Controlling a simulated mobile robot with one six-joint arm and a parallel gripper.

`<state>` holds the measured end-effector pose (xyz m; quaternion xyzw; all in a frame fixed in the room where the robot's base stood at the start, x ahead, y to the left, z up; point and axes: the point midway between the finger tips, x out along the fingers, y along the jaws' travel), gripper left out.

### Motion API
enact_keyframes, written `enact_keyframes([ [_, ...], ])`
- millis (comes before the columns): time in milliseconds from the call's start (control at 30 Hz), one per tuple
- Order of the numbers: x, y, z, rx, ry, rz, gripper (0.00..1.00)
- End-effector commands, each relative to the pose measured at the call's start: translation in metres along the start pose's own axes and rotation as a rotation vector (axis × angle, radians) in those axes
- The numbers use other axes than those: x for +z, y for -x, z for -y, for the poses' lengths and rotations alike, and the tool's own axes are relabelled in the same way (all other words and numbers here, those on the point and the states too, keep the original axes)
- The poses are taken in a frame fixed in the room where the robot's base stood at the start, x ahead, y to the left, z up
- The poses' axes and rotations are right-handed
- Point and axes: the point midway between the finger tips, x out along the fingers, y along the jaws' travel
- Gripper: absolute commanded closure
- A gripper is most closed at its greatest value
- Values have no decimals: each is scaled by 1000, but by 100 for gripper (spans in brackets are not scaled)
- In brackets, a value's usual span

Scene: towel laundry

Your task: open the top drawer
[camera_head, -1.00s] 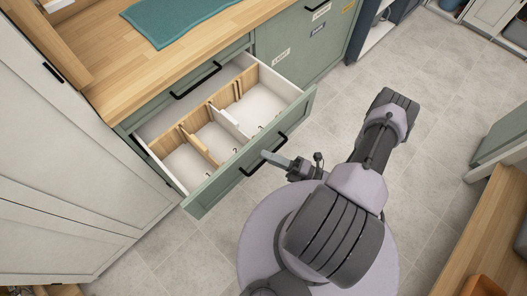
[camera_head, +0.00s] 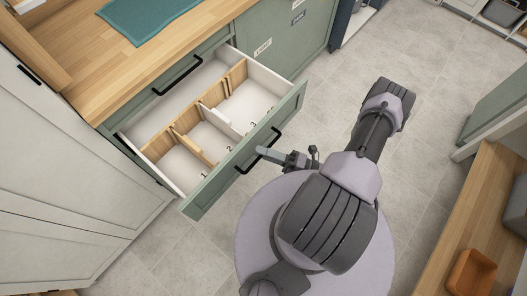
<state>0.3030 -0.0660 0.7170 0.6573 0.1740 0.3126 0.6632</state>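The green cabinet has an upper drawer front with a black handle (camera_head: 178,75), flush under the worktop. Below it a drawer (camera_head: 199,201) stands pulled well out. It has a green front, white sides and wooden dividers, with numbered compartments. Its black handle (camera_head: 244,168) is on the front's outer face. My gripper (camera_head: 264,153) is at the middle of this lower handle, its fingers seen as one narrow bar reaching to it. They appear shut on it; the fingertips' far side is hidden.
A teal towel (camera_head: 150,16) lies on the wooden worktop (camera_head: 100,62). A tall white cabinet (camera_head: 70,165) stands close at the left. A wooden bench (camera_head: 480,215) with an orange tray (camera_head: 472,272) is at the right. The tiled floor (camera_head: 420,150) between is clear.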

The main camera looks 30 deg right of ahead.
Motion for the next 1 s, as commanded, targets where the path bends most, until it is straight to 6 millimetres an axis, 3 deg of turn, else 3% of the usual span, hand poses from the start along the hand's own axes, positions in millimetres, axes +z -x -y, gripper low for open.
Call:
enact_keyframes([
  [467, 1, 8, -1, 1, 0, 4, 80],
  [667, 1, 52, -1, -1, 3, 7, 80],
  [1000, 0, 151, 0, -3, 2, 3, 80],
])
